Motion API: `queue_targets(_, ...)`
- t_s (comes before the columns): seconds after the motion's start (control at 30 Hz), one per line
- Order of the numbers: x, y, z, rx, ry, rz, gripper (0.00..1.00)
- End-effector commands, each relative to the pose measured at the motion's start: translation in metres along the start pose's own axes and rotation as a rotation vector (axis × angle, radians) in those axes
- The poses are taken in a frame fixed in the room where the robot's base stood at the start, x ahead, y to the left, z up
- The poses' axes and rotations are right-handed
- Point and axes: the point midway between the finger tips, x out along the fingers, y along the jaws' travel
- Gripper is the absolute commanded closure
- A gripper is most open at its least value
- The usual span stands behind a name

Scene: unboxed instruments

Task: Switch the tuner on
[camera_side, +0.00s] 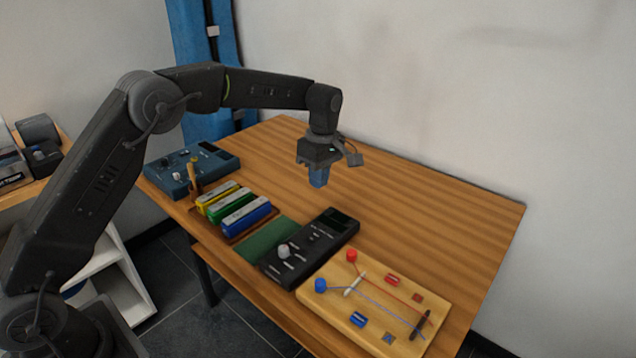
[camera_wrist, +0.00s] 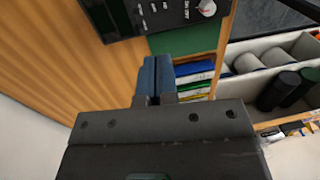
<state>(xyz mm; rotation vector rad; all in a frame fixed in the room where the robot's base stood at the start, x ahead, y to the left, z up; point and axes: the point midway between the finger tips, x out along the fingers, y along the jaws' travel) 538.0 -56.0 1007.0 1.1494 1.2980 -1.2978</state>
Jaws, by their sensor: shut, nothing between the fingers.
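A black box (camera_side: 312,247) with a dark display at its far end, small switches in the middle and a pale knob stands at the middle front of the table. A blue box (camera_side: 191,168) with knobs and a small dark window stands at the left end. Their labels are too small to read, so I cannot tell which is the tuner. My gripper (camera_side: 318,178) is shut and empty, pointing down above the table behind the boxes, touching neither. In the wrist view its blue fingers (camera_wrist: 154,78) are together, and the black box (camera_wrist: 128,17) is partly cut off at the top.
Yellow, green and blue harmonicas (camera_side: 245,216) lie on a brown tray between the boxes, beside a green mat (camera_side: 267,239). A wooden board (camera_side: 385,306) with wires and colored parts lies at front right. The back and right of the table are clear.

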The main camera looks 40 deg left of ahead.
Motion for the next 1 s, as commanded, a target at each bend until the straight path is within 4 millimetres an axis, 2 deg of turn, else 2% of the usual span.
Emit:
queue_targets(0.2, 0.000, -0.001, 0.000, 0.000, 0.000, 0.000, 1.00)
queue_targets(0.4, 0.001, -0.013, 0.002, 0.000, 0.000, -0.001, 1.00)
queue_targets(0.73, 0.004, -0.013, 0.002, 0.000, 0.000, -0.001, 1.00)
queue_targets(0.87, 0.017, -0.014, 0.002, 0.000, 0.000, -0.005, 1.00)
queue_targets(1.0, 0.042, -0.014, 0.001, 0.000, 0.000, -0.005, 1.00)
